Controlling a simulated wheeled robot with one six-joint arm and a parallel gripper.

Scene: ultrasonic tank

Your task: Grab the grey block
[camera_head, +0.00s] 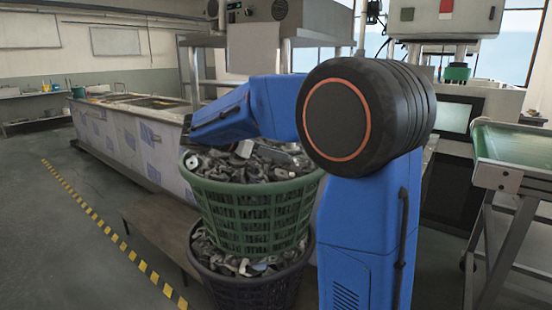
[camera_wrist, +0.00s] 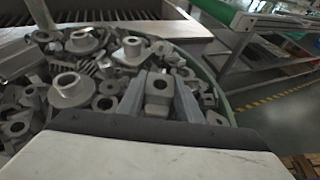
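In the wrist view, a grey block (camera_wrist: 158,88) with a round hole sits between the two fingers of my gripper (camera_wrist: 160,92), with one finger on each side. The fingers lie very close to its sides. I cannot tell whether they touch it or whether it is clear of the pile. Many other grey metal parts lie around it. In the head view, my blue arm reaches over a green basket (camera_head: 250,215) heaped with grey metal parts (camera_head: 240,170). My gripper and the block cannot be made out there.
The green basket stands on a dark basket (camera_head: 250,290) that also holds metal parts. A long tank counter (camera_head: 125,140) runs behind at the left. A green-topped conveyor table (camera_head: 515,150) stands at the right. Open floor with a yellow-black stripe (camera_head: 110,235) lies at the left.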

